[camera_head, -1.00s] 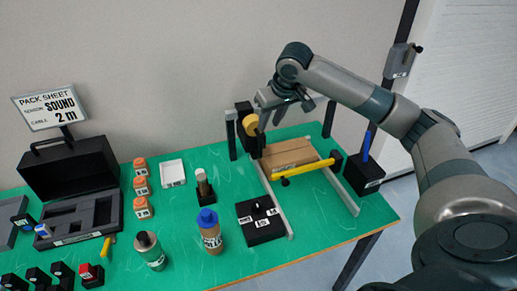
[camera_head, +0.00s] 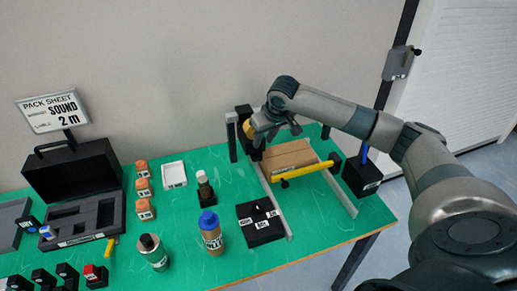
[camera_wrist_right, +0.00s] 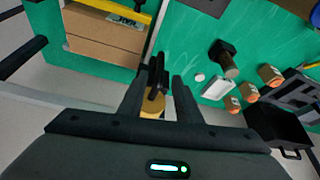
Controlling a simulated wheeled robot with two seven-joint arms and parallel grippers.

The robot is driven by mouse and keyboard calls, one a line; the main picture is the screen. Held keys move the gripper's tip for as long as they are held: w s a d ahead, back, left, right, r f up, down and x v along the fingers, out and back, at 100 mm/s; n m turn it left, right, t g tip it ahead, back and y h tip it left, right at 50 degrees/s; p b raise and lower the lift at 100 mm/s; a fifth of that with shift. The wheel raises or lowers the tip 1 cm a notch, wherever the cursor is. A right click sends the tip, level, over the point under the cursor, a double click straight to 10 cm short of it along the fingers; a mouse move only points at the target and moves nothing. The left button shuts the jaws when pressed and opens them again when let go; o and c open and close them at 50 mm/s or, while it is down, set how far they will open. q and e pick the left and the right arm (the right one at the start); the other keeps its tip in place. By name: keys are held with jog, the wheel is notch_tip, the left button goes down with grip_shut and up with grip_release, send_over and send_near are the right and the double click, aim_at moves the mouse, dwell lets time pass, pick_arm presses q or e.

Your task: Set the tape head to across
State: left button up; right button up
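The tape head (camera_head: 243,115) is a dark upright block with a yellow tape roll (camera_head: 249,130). It stands at the far left of the metal frame, behind a cardboard box (camera_head: 290,155). My right gripper (camera_head: 270,133) is beside the roll and partly covers the tape head. In the right wrist view, the fingers (camera_wrist_right: 158,90) are apart, with a black part of the tape head (camera_wrist_right: 157,75) between them and the yellow roll (camera_wrist_right: 152,106) behind it. Gaps show beside that part, so the fingers look open around it. My left gripper is not in view.
A yellow bar (camera_head: 305,175) crosses the frame in front of the box. A black switch box (camera_head: 260,222) and a blue-capped bottle (camera_head: 211,235) stand nearer. A black bin (camera_head: 362,177) is at the right.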

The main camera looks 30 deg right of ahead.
aim_at(258, 157)
jog(key=p+x, duration=0.2)
jog(key=x, duration=0.7)
jog(key=shift+w+f+p, duration=0.1)
jog(key=shift+f+p, duration=0.1)
jog(key=shift+p, duration=0.2)
grip_shut()
